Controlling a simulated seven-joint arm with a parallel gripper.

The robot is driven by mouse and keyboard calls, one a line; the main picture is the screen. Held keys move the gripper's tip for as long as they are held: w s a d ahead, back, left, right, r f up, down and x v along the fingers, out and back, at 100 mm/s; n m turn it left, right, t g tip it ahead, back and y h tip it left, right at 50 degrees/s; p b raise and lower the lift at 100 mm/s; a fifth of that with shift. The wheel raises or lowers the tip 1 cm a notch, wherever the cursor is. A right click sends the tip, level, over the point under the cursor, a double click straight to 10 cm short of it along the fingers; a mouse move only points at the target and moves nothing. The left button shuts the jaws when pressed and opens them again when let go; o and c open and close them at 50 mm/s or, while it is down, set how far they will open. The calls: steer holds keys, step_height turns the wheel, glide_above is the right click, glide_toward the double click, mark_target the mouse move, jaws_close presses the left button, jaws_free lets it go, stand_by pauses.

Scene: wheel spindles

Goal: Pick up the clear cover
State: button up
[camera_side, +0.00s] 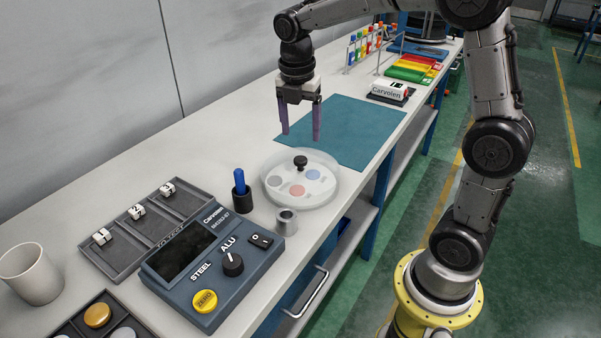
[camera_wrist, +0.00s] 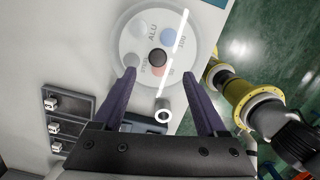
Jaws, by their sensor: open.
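The clear cover (camera_side: 318,166) is a round transparent dome with a black knob (camera_side: 300,162) on top. It sits on the bench over a disc with several coloured spots. In the wrist view the cover (camera_wrist: 128,42) is at the upper middle, its knob (camera_wrist: 158,57) lying between and beyond my fingertips. My gripper (camera_side: 300,136) has two purple fingers, open and empty, pointing down. It is above the bench, over the teal mat's near edge and behind the cover in the side view. The fingers (camera_wrist: 172,77) also show spread apart in the wrist view.
A blue tester box (camera_side: 185,290) with a dial, a metal ring (camera_side: 286,222) and a black cup (camera_side: 242,200) holding a blue pen stand near the cover. A teal mat (camera_side: 360,125) lies behind it. A grey tray (camera_side: 120,255) and a white mug (camera_side: 30,275) are at left.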

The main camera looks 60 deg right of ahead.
mark_target(300, 159)
steer(key=f, duration=0.8)
steer(key=shift+w+d, duration=0.3)
steer(key=shift+d, duration=0.05)
steer(key=shift+c, duration=0.3)
jaws_close()
stand_by(0.8)
